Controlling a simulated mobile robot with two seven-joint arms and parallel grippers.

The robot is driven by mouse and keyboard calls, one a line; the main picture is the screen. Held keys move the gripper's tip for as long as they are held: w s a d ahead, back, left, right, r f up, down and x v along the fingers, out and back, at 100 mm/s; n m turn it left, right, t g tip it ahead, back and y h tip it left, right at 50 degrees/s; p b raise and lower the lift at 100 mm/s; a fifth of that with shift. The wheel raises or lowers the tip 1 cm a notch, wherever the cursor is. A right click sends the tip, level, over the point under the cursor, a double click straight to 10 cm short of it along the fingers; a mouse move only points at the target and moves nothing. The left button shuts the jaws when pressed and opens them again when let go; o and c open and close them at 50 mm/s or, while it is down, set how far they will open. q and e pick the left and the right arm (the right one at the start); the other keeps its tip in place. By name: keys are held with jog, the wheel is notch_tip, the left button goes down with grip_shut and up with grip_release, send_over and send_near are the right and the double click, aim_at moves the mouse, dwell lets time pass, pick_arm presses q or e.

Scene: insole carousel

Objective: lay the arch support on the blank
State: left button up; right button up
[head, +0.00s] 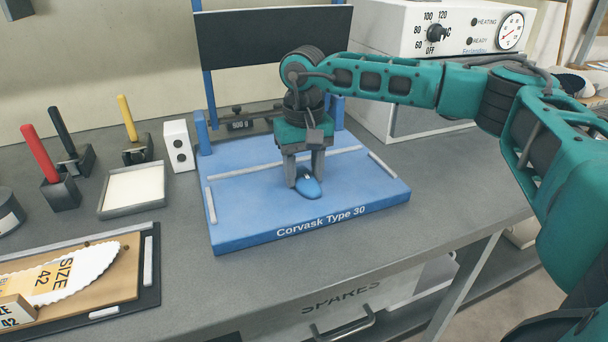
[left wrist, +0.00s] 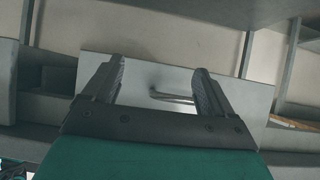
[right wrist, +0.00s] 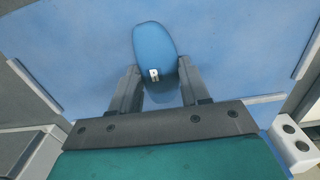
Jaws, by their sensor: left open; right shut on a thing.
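The arch support (head: 309,190) is a small blue oval piece with a small white mark. My right gripper (head: 305,178) is shut on it, over the front part of the blue Corvask Type 30 plate (head: 240,228). In the right wrist view the arch support (right wrist: 153,42) sits between the fingers. I cannot tell whether it touches the plate. A white scalloped-edged insole shape (head: 95,262), probably the blank, lies on a brown board at the lower left, marked SIZE 42. My left gripper (left wrist: 157,72) is open and empty, seen only in the left wrist view.
Red, black and yellow handled tools (head: 62,190) stand at the left, near a shallow tray (head: 132,190) and a white block with two holes (head: 180,146). A white heater box (head: 440,32) stands at the back right. The bench between board and blue plate is clear.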

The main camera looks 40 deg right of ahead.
aim_at(303, 178)
notch_tip(303, 178, up, 20)
jog(key=p, duration=0.2)
jog(key=shift+p, duration=0.4)
